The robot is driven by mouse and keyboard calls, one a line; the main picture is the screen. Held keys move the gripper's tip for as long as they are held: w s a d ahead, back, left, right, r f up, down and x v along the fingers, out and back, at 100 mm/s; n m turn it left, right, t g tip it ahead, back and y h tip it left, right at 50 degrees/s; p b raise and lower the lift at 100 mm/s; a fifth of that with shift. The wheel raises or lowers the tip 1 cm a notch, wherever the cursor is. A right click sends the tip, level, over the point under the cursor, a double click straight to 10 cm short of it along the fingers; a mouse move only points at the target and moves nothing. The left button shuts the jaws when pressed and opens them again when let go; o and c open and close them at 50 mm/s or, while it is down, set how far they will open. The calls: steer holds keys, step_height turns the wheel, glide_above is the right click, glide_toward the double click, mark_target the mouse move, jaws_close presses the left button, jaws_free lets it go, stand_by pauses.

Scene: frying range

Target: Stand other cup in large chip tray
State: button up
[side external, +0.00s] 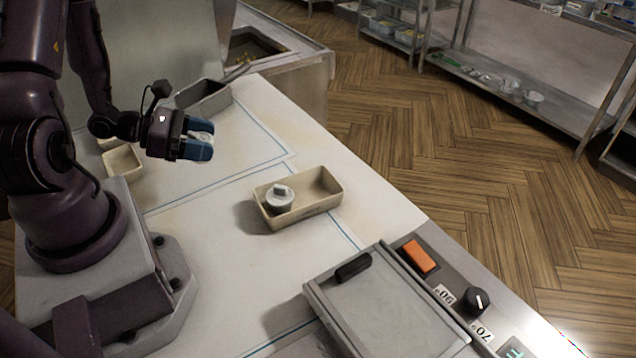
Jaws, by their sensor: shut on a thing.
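My gripper (205,146), with blue fingers, is at the upper left, raised above the worktop. It is shut on a pale grey cup (203,134), mostly hidden by the fingers. A beige tray (322,207), seemingly the large chip tray, lies on the worktop to the right of and nearer the camera than my gripper. Another pale grey-white cup (279,202) stands in the left part of this tray, with a small block-like top showing. The right part of the tray is empty.
A grey tray (207,104) lies behind my gripper, and a smaller beige tray (122,161) lies to its left. A flat metal unit with a black handle (353,267) and control panel (476,301) is at the front right. The worktop between gripper and beige tray is clear.

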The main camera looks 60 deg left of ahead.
steer(key=w+d+r+n+t+y, duration=0.1)
steer(key=w+r+n+y, duration=0.1)
steer(key=w+r, duration=0.4)
steer(key=w+d+r+n+y, duration=0.15)
steer(key=w+r, duration=0.25)
steer(key=w, duration=0.4)
steer(key=w+d+r+m+h, duration=0.3)
steer(key=w+d+r, duration=0.2)
steer(key=d+r, duration=0.55)
steer(key=s+a+f+n+y, duration=0.25)
steer(key=a+f, duration=0.35)
steer(key=f, duration=0.6)
steer(key=m+g+h, duration=0.8)
steer(key=m+h, duration=0.3)
steer(key=m, duration=0.1)
glide_above(235, 241)
step_height(235, 241, down, 11)
steer(key=shift+f, duration=3.95)
